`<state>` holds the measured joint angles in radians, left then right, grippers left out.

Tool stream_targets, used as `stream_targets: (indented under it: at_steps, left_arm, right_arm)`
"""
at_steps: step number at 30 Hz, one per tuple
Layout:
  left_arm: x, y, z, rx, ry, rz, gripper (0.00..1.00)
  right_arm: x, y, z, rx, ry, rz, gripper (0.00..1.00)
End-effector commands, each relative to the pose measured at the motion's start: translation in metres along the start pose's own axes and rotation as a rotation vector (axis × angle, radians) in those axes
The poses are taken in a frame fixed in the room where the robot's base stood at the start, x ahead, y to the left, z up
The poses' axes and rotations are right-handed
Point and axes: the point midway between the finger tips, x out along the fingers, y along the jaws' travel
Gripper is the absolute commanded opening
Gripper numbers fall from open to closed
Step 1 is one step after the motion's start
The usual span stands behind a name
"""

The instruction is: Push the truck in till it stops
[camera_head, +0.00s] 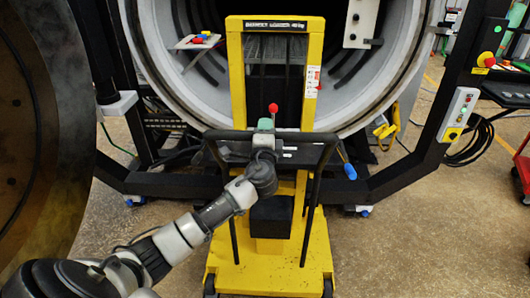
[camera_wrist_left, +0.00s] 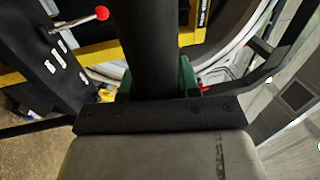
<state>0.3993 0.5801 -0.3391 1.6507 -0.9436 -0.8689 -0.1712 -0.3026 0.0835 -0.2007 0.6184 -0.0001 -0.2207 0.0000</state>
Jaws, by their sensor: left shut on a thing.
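The yellow lift truck (camera_head: 235,80) stands upright in front of the round furnace opening (camera_head: 160,50), its mast before the opening and its wheeled base on the floor nearer me. Its black push handle (camera_head: 312,137) spans the mast on my side. My left gripper (camera_head: 265,126) is shut on the middle of this handle. In the left wrist view the dark handle bar (camera_wrist_left: 148,45) runs between the green fingers. A red-knobbed lever (camera_head: 273,108) rises just beyond the gripper. Whether the truck's front touches anything is hidden behind the mast. My right gripper is not in view.
The furnace's black frame (camera_head: 400,170) crosses the floor on both sides of the truck. The large round door (camera_head: 40,130) stands open at left. A control box (camera_head: 459,114) is mounted at right. Bare floor (camera_head: 430,230) lies to the right of the truck.

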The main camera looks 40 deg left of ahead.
Motion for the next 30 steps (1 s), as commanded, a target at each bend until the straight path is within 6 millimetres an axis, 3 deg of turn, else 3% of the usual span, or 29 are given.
stream_targets:
  at_steps: [3,9,10,15,24,30]
  left_arm:
    - [0.003,0.003,0.0,0.001,0.0,0.007,0.0]
    - [0.002,0.004,-0.001,0.001,0.001,0.009,0.0]
    - [0.002,0.004,-0.001,0.0,0.001,0.009,0.33]
    - [0.001,0.004,-0.002,0.0,0.002,0.01,0.57]
    - [-0.002,0.005,-0.002,-0.001,0.004,0.01,0.57]
    - [-0.029,0.007,-0.002,-0.002,0.006,0.011,0.57]
  right_arm:
    - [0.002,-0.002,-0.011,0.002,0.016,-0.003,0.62]
    - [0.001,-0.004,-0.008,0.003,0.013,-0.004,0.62]
    - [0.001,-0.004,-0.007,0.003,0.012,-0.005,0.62]
    - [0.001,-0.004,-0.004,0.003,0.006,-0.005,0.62]
    - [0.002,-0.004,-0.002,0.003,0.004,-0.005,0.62]
    - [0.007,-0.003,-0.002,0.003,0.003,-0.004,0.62]
